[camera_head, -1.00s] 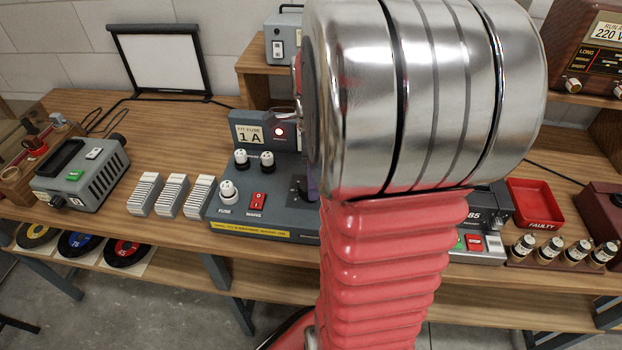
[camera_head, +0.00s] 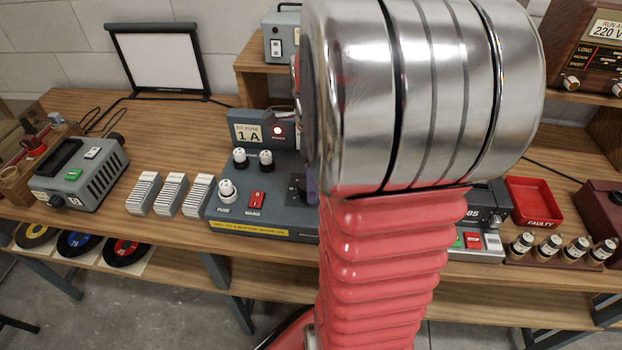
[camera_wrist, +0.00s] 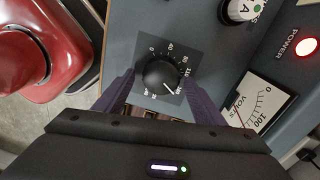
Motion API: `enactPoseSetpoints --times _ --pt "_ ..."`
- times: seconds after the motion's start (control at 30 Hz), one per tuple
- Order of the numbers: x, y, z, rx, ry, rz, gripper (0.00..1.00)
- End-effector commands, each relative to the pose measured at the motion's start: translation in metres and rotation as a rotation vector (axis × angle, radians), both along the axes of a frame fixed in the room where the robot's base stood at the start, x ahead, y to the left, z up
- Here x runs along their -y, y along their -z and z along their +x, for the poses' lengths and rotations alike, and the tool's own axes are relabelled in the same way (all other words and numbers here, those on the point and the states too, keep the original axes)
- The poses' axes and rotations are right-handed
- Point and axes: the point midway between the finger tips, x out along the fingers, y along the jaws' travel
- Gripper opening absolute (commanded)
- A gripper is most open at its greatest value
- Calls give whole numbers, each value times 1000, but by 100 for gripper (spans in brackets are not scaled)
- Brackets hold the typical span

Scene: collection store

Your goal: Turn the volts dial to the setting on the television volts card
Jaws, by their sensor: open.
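The volts dial is a black round knob (camera_wrist: 160,76) on a dark square scale plate (camera_wrist: 150,52) in the wrist view. Its white pointer mark aims to the lower right; the number there is too small to read surely. My gripper (camera_wrist: 160,82) is open, with one purple finger on each side of the knob; I cannot tell whether they touch it. In the head view my arm hides most of the dial and gripper. A volts meter (camera_wrist: 257,104) with a red needle sits right of the dial. I cannot make out a television volts card.
The grey test panel (camera_head: 262,218) carries a red mains switch (camera_head: 256,200), white fuse knobs, a lit power lamp (camera_head: 277,131) and a "1 A" card. A wooden radio (camera_head: 590,50) at upper right bears a "220 V" card. A red tray (camera_head: 535,202) stands right of my arm.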

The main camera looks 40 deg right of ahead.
Motion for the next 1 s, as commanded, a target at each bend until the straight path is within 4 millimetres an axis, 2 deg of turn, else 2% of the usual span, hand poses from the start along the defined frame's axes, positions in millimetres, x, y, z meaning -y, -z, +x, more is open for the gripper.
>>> enactPoseSetpoints --times 0.27,0.8,1.0 --pt "2 -14 2 4 0 -3 63" --pt "6 -104 6 2 0 -2 63" --pt "7 -129 7 1 0 -1 63"
